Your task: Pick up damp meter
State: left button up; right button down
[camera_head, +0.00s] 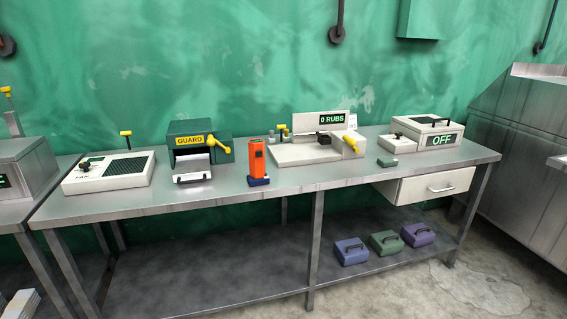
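An orange handheld device (257,158), which looks like the damp meter, stands upright in a small dark blue base (259,182) near the front middle of the metal table (230,192). Its face has a small dark spot near the top. No label on it can be read. Neither of my grippers shows in the head view.
Left of the device are a green GUARD box (199,129) with a yellow handle and a white panel (108,173). Right are a 0 RUBS machine (293,154), a small green block (387,162), and an OFF box (440,139). A drawer (430,187) hangs below; three coloured cases (386,243) sit on the lower shelf.

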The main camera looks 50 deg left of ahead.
aim_at(257, 165)
jog(key=z, duration=0.15)
jog(key=i, duration=1.5)
jog(key=u, duration=0.3)
jog(key=i, duration=1.15)
jog(key=u, duration=1.55)
jog(key=i, duration=1)
jog(key=u, duration=0.95)
